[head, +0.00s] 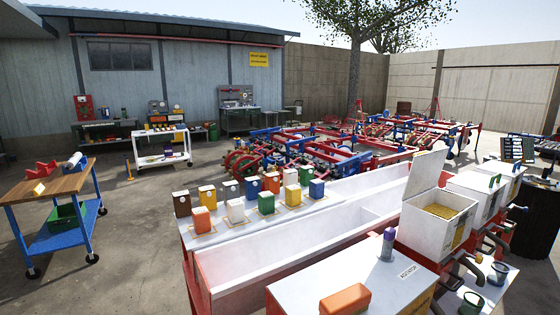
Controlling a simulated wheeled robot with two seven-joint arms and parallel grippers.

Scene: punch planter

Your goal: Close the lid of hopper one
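No number is readable on the open hopper. Neither of my grippers shows in this view.
A white box top marked "AGITATOR" (345,283) in front carries an orange block (345,300) and a purple-capped bottle (387,245). A long white trough (290,243) and a table of colored canisters lie to the left. A dark barrel (533,222) stands at the right.

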